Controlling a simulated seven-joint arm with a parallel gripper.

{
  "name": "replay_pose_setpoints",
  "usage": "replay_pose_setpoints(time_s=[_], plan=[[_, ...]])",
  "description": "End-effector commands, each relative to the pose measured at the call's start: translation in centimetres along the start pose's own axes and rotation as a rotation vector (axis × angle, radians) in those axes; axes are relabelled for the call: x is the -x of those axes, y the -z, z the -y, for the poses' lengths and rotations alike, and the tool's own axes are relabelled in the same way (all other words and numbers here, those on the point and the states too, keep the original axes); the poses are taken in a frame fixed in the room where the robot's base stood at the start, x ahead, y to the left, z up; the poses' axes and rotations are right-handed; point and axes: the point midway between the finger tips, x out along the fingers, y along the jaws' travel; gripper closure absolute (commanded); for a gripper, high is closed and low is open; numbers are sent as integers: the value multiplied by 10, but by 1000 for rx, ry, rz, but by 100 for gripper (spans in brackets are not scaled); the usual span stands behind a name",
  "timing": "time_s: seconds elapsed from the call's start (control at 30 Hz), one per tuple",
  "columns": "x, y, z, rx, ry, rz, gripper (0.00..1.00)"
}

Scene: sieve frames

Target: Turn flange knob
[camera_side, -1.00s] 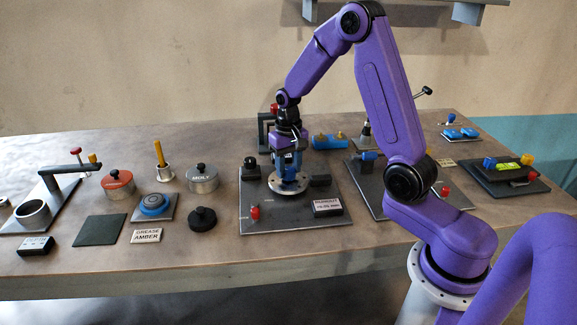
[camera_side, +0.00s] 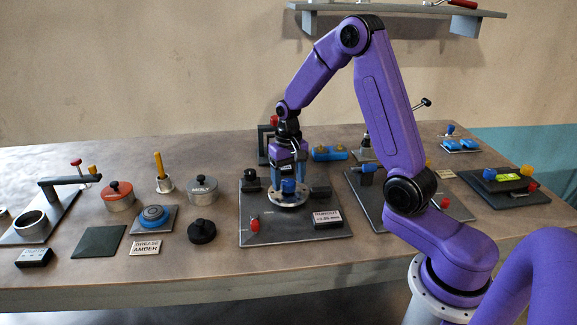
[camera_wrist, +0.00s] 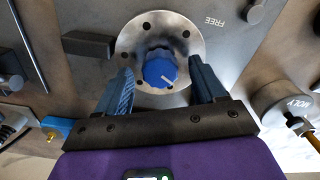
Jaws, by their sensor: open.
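The flange is a round silver disc with bolt holes (camera_wrist: 188,32), and it also shows in the side view (camera_side: 275,201) on a dark grey plate (camera_side: 290,232). A blue knob (camera_wrist: 160,70) with a white pointer line stands at its centre; it shows in the side view too (camera_side: 288,187). My gripper (camera_wrist: 165,82) is open, with one blue finger on either side of the knob and a visible gap to each. In the side view my gripper (camera_side: 288,174) points down right over the flange. Whether the fingers reach down around the knob is hard to tell.
A black block (camera_side: 320,188) and a black knob (camera_side: 250,178) flank the flange. A red-topped lever (camera_side: 255,225) and a RUNOUT label block (camera_side: 328,219) sit at the plate's front. A MOLY tin (camera_side: 203,192) stands to the left. The word FREE is printed beside the flange.

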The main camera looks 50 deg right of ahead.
Motion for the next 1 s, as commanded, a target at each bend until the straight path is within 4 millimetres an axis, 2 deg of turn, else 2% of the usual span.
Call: replay_pose_setpoints(time_s=[0.17,0.7,0.9,1.0], plan=[[19,2,0,0,2,-7,31],[131,1,0,0,1,-6,31],[160,1,0,-1,1,-4,31],[168,0,0,0,0,-2,31]])
